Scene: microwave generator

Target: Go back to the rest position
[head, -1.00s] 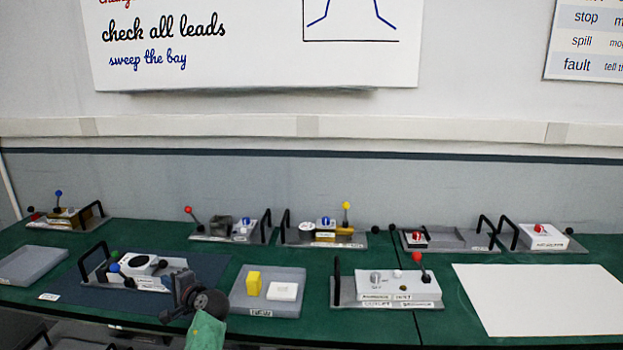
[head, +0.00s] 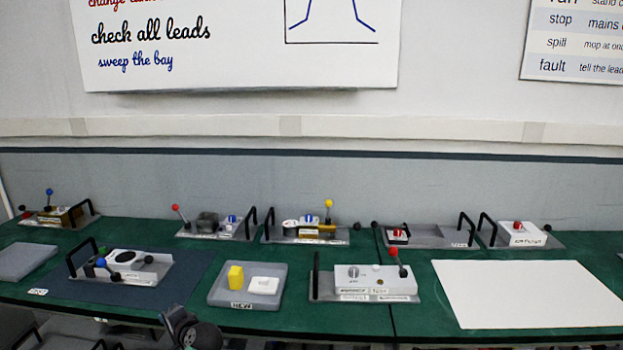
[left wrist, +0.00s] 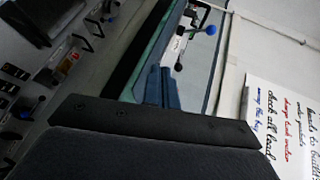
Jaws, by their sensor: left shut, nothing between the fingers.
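My left gripper (head: 180,325) shows at the bottom edge of the head view, below the front edge of the green bench (head: 350,318). Its fingertips are partly visible and the rest of the arm is mostly cut off by the frame. In the left wrist view the dark gripper body fills the bottom, and the fingers (left wrist: 162,88) lie together with nothing between them. No bench object touches the gripper. My right gripper is in neither view.
The bench holds a white unit (head: 128,262) on a dark mat, a grey tray (head: 222,298) with a yellow block (head: 235,277) and a white block (head: 264,285), and a red-lever unit (head: 372,280). A white sheet (head: 530,293) lies at right. More units line the back.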

